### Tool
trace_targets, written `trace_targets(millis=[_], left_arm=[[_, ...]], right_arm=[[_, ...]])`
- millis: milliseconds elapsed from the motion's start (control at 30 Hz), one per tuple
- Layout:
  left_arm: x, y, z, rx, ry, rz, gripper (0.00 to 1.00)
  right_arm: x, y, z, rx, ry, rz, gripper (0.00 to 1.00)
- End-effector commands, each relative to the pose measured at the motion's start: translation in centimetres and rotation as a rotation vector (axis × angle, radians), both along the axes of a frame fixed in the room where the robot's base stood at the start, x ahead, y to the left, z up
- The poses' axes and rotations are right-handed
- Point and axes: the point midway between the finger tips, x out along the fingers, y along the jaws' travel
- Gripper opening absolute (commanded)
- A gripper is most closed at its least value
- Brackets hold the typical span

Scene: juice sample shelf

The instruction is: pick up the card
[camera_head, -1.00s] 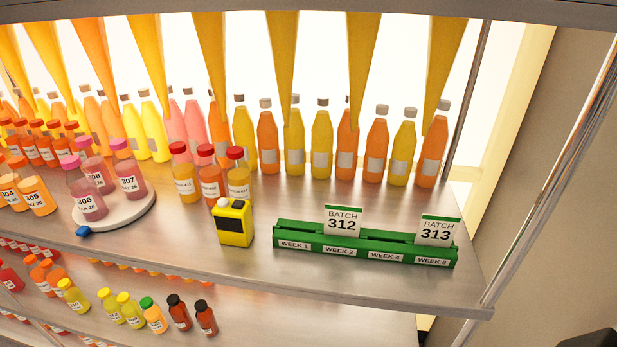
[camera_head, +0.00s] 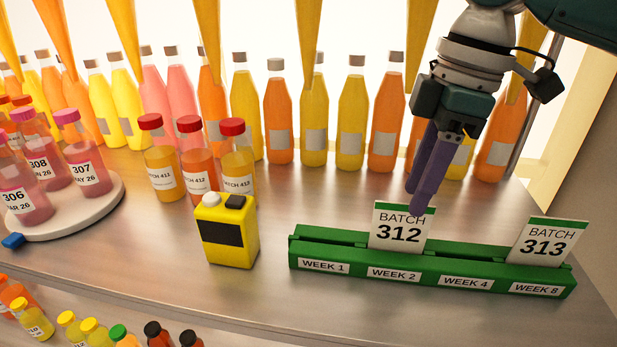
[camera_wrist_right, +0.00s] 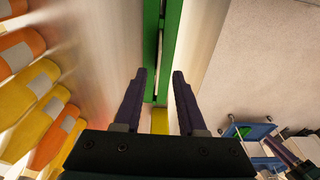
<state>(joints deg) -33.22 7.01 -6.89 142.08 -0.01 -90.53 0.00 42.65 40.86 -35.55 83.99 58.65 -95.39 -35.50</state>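Two white cards with green top edges stand upright in a green rack (camera_head: 350,262): the BATCH 312 card (camera_head: 399,230) above the WEEK 2 label and the BATCH 313 card (camera_head: 548,243) above WEEK 8. My right gripper (camera_head: 416,200) points down at the top of the BATCH 312 card, overlapping its upper right edge in the head view. In the right wrist view, its two purple fingers (camera_wrist_right: 160,75) are apart, with the green rack (camera_wrist_right: 152,40) beyond them.
A yellow device (camera_head: 229,250) stands left of the rack. Three red-capped bottles (camera_head: 198,175) stand behind it, and a row of tall bottles (camera_head: 353,115) lines the back. A round white tray (camera_head: 105,205) with pink bottles is at left.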

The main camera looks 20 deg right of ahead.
Motion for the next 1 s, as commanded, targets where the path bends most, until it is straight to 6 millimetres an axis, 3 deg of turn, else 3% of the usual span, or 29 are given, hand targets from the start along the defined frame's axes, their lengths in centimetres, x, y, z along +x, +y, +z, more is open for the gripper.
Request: trace_targets(millis=[367, 500, 767, 1000], left_arm=[[0.0, 0.1, 2.3, 0.003, 0.001, -0.001, 0.24], [0.0, 0.1, 2.3, 0.003, 0.001, -0.001, 0.24], [0.0, 0.0, 2.3, 0.000, 0.000, 0.001, 0.24], [0.0, -0.2, 2.3, -0.007, 0.000, 0.005, 0.24]], right_arm=[[0.5, 0.6, -3.9, 0.000, 0.002, -0.001, 0.40], [0.7, 0.8, -5.8, 0.000, 0.000, 0.000, 0.40], [0.7, 0.9, -6.3, 0.000, -0.002, 0.002, 0.40], [0.7, 0.9, -6.3, -0.001, -0.003, 0.001, 0.16]])
